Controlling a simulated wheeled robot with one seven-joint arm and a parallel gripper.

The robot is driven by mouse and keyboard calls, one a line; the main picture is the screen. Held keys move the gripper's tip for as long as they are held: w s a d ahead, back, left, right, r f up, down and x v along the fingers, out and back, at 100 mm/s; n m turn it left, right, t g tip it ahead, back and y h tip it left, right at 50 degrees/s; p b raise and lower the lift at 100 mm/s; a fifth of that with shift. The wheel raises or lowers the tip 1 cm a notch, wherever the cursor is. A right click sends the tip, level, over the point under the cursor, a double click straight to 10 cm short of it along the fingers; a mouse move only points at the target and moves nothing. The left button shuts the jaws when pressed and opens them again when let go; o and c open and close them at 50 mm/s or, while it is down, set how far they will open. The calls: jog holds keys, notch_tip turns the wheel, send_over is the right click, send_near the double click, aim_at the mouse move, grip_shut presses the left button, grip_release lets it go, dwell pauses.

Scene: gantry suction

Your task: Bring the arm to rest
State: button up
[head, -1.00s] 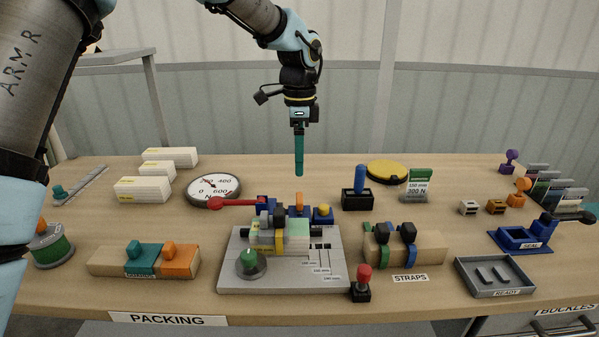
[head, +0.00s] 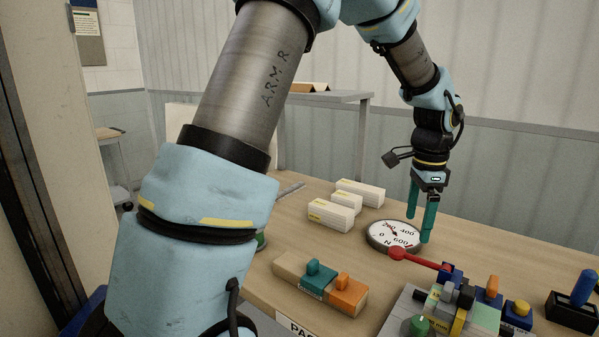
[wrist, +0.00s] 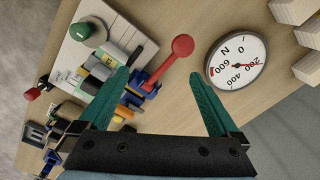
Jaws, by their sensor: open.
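My gripper (head: 422,217) has two teal fingers and hangs pointing down from my arm, above the table near the round dial gauge (head: 380,237). The fingers are apart with nothing between them. In the wrist view my gripper (wrist: 165,95) shows the same open fingers, with the red-knobbed lever (wrist: 181,48) and bare table seen between and beyond them. The dial gauge (wrist: 236,62) lies to the right of the fingers there. In the head view the fingers overlap the gauge's right edge; I cannot tell the exact height above it.
A grey fixture plate (head: 398,318) with coloured blocks and the red lever (head: 420,259) stands at lower right. White boxes (head: 330,216) lie behind the gauge. A wooden block with teal and orange knobs (head: 290,268) is in front. A shelf (head: 345,97) stands behind.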

jog(key=w+a+f+n, duration=0.15)
jog(key=a+n, duration=0.75)
jog(key=a, duration=1.1)
jog(key=s+a+n, duration=0.3)
jog(key=a+n, duration=0.1)
jog(key=a, duration=0.2)
jog(key=s+a+f+n+t, duration=0.1)
jog(key=s+a+n, duration=0.2)
jog(key=a, duration=0.4)
jog(key=shift+a+f+n, duration=0.15)
jog(key=shift+a+n, duration=0.15)
jog(key=shift+n, duration=0.5)
